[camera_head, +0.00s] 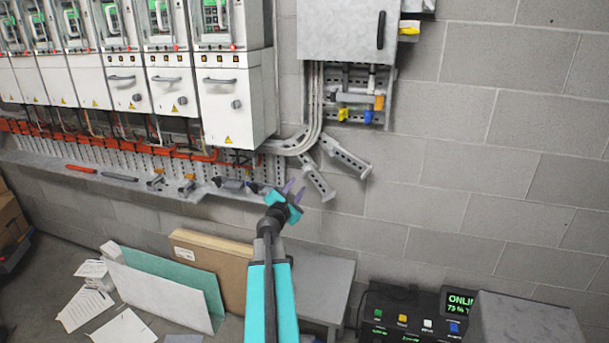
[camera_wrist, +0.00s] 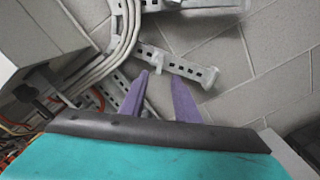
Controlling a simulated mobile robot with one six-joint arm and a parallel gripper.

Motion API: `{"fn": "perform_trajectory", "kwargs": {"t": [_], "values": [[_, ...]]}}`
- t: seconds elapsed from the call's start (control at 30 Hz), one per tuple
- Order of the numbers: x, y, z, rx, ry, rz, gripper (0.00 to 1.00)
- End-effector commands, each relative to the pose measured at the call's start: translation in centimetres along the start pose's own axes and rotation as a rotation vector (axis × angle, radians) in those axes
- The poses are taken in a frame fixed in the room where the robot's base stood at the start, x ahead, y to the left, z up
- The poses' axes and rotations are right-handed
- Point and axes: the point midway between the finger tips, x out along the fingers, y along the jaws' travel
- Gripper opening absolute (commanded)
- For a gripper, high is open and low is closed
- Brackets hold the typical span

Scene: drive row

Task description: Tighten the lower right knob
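My gripper (camera_head: 296,187) is in front of the wall, below and right of the rightmost white drive cabinet (camera_head: 238,125). Its two purple fingers stand apart with nothing between them; they also show in the wrist view (camera_wrist: 160,80). A small dark round knob (camera_head: 236,104) is on the lower front of that cabinet, up and left of my gripper. Similar knobs (camera_head: 183,100) are on the neighbouring cabinets. A dark knob-like part (camera_wrist: 25,93) shows at the left of the wrist view; I cannot tell which part it is.
Slotted metal brackets (camera_head: 345,158) and grey conduits (camera_head: 305,140) are on the wall close to my gripper. A perforated ledge (camera_head: 130,180) holding small items runs below the cabinets. A grey bench (camera_head: 320,275) and leaning boards (camera_head: 215,260) stand below.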

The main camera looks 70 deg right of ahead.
Motion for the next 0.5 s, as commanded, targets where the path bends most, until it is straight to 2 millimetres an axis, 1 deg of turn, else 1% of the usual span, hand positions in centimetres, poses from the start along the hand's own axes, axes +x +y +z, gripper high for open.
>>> {"fn": "perform_trajectory", "kwargs": {"t": [0.03,0.5], "values": [[0.7,0.1,0.0,0.000,0.000,0.000,0.29],[4.8,0.1,0.1,-0.001,0.000,0.000,0.29]]}}
